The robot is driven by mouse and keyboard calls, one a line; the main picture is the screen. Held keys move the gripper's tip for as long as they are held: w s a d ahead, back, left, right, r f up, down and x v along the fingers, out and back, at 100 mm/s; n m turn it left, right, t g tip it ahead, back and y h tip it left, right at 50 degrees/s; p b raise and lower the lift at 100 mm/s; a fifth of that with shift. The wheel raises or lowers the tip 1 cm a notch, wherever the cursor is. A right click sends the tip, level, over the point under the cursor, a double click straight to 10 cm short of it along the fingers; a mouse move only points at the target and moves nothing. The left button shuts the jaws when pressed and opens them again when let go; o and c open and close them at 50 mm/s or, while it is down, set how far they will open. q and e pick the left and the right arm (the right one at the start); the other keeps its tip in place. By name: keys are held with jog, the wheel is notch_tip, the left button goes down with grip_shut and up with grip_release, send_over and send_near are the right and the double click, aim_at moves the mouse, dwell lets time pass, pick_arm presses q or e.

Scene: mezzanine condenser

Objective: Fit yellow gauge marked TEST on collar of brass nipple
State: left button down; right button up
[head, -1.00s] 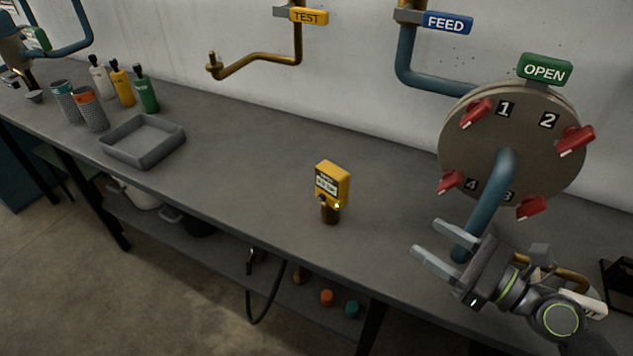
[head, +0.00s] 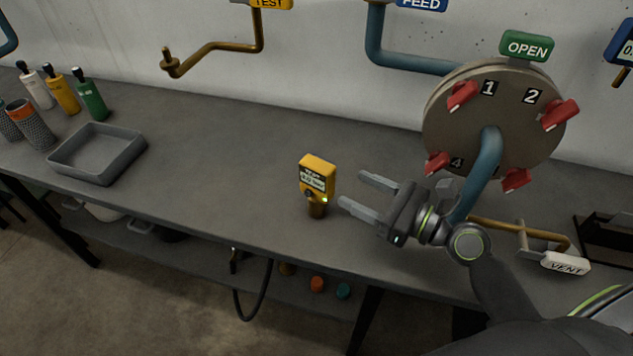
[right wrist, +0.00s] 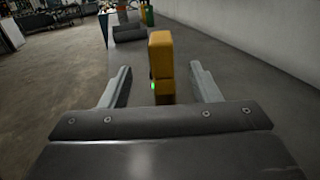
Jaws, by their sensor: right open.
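The yellow gauge (head: 318,175) stands upright on the bench on its short brass-coloured base, with a small display and a lit green spot. In the right wrist view the gauge (right wrist: 161,62) is ahead, between the lines of the two fingers. My right gripper (head: 350,191) is open and empty, just right of the gauge, fingers pointing at it; it also shows in the right wrist view (right wrist: 160,88). A brass pipe (head: 215,47) with a yellow TEST tag (head: 268,4) runs along the wall and ends in an upturned nipple (head: 170,62). My left gripper is out of view.
A grey tray (head: 97,153) and several bottles (head: 62,91) stand at the left. The round plate (head: 455,120) with red handles and a blue pipe (head: 486,165) rises close behind my right gripper. The bench between tray and gauge is clear.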

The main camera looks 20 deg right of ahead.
aim_at(309, 166)
jog(key=x, duration=1.2)
jog(key=shift+w+d+f+p, duration=0.1)
jog(key=shift+p, duration=0.25)
jog(key=c, duration=1.2)
grip_shut()
